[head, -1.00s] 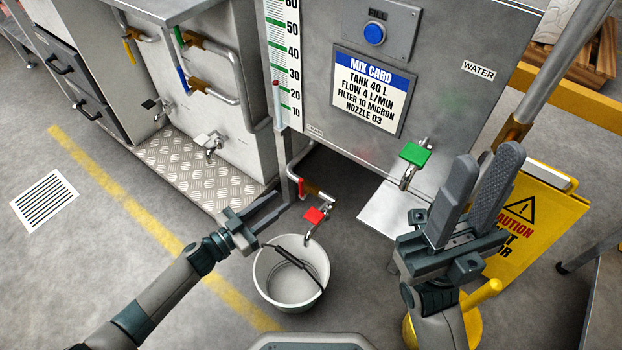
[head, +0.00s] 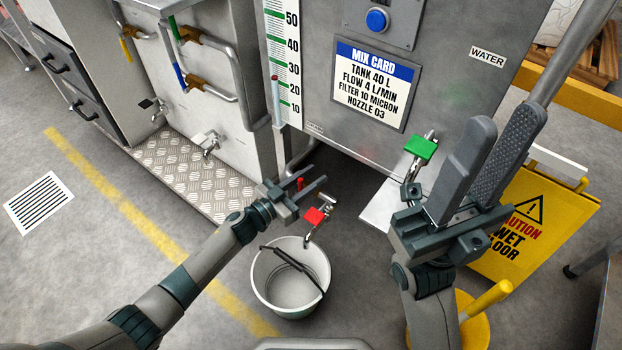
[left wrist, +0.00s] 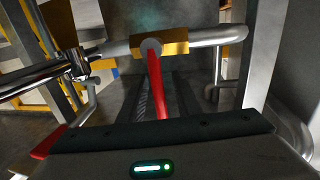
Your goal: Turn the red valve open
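The red valve is a brass valve body (left wrist: 162,44) on a grey pipe with a red lever (left wrist: 158,85), seen close in the left wrist view. In the head view only a bit of the red lever (head: 300,184) shows between my left gripper's fingers; the brass body is mostly hidden. My left gripper (head: 316,174) is open, with its fingers on either side of the lever; whether they touch it I cannot tell. My right gripper (head: 504,120) is open and empty, raised in front of the tank at the right.
A tap with a red tag-like handle (head: 314,216) hangs just below, over a white bucket (head: 262,285). A green-handled tap (head: 421,147) is on the tank. A yellow caution sign (head: 548,225) stands at right. Floor is clear at left.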

